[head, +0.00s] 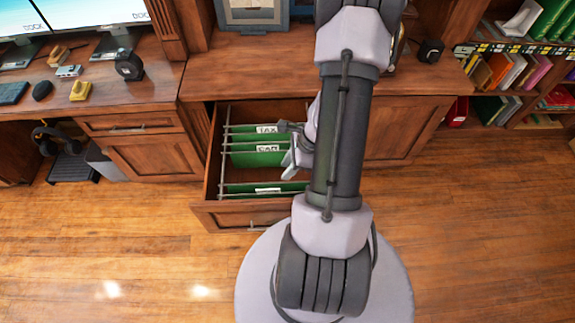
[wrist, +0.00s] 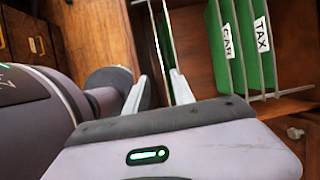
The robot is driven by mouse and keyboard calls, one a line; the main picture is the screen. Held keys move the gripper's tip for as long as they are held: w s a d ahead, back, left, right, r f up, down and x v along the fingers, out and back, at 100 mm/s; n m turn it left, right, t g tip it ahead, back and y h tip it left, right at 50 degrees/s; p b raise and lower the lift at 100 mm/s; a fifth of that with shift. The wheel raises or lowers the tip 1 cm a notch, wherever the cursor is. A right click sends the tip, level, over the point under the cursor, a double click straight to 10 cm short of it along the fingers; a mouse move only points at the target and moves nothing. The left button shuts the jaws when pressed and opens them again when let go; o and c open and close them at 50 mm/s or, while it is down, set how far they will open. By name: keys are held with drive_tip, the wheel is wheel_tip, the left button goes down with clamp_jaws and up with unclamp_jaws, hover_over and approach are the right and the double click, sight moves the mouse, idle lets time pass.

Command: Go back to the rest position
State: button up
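My gripper (head: 290,160) is over the open file drawer (head: 250,216), at its right side and partly hidden by my arm in the head view. Green folders hang in the drawer, with the TAX folder (head: 258,138) behind the CAR folder (head: 265,160). Both also show in the wrist view, the CAR folder (wrist: 226,52) left of the TAX folder (wrist: 257,45). Another green folder (head: 235,188) with a white label hangs near the drawer front.
A desk (head: 125,90) at left holds monitors, a mouse (head: 42,90) and small items. A cabinet top (head: 240,70) stands above the drawer. A bookshelf (head: 500,95) with books and binders is at right. The wooden floor (head: 490,220) at right is clear.

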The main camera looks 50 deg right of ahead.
drive_tip(key=w+a+r+n, duration=0.4)
drive_tip(key=a+r+n, duration=0.25)
drive_tip(key=r, duration=0.35)
drive_tip(key=w+a+r+n, duration=0.5)
drive_tip(key=a+r, duration=0.2)
drive_tip(key=r, duration=0.3)
drive_tip(key=s+a+r+n+t, duration=0.2)
drive_tip(key=s+a+r+n, duration=0.8)
drive_tip(key=a+r+n, duration=0.2)
drive_tip(key=a, duration=0.2)
drive_tip(key=shift+s+a+r+h, duration=0.3)
drive_tip(key=shift+s+r+h, duration=0.1)
